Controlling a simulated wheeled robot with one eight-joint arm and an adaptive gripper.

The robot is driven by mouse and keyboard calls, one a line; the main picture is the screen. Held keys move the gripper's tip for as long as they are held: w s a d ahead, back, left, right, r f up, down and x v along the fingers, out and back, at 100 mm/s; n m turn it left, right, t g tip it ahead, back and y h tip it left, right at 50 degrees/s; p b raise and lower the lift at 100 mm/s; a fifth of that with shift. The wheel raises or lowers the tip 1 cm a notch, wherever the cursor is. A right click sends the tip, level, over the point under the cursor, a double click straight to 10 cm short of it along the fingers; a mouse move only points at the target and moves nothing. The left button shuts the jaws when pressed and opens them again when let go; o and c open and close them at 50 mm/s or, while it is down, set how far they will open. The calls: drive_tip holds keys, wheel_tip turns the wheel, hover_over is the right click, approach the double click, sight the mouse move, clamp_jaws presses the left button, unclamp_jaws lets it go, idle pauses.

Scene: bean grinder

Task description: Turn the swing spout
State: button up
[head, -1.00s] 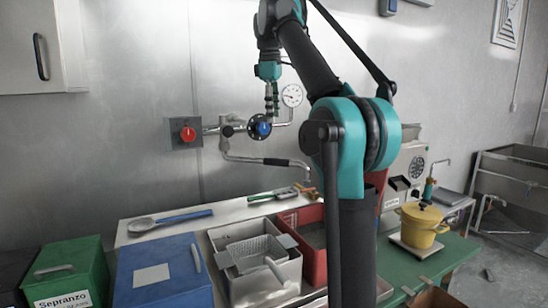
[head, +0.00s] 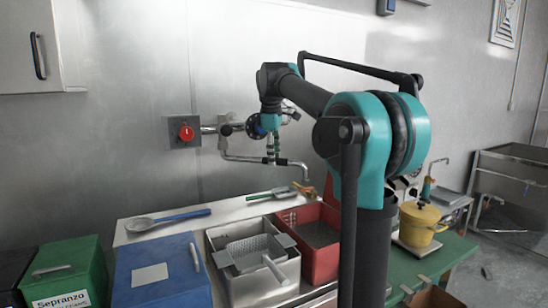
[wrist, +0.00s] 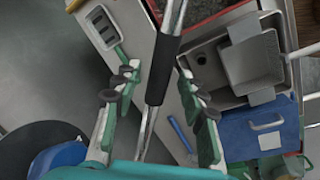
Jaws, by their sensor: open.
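The swing spout (head: 242,158) is a thin metal pipe with a black sleeve, sticking out to the right from the wall pipework and bent down at its end. In the wrist view its black sleeve (wrist: 162,68) runs between my two fingers. My gripper (head: 271,158) points down at the spout. In the wrist view my gripper (wrist: 160,80) is open, with one finger on each side of the spout and visible gaps to both. The part of the spout behind my fingers is hidden in the head view.
A red knob (head: 187,133) and valve pipework sit on the wall. Below are a grey bin with a basket (head: 252,250), a red bin (head: 320,260), a blue box (head: 160,285), a green box (head: 68,275) and a blue-handled spoon (head: 168,221). A yellow pot (head: 420,222) stands right.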

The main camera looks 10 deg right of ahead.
drive_tip(key=shift+f, duration=0.25)
clamp_jaws()
idle(0.3)
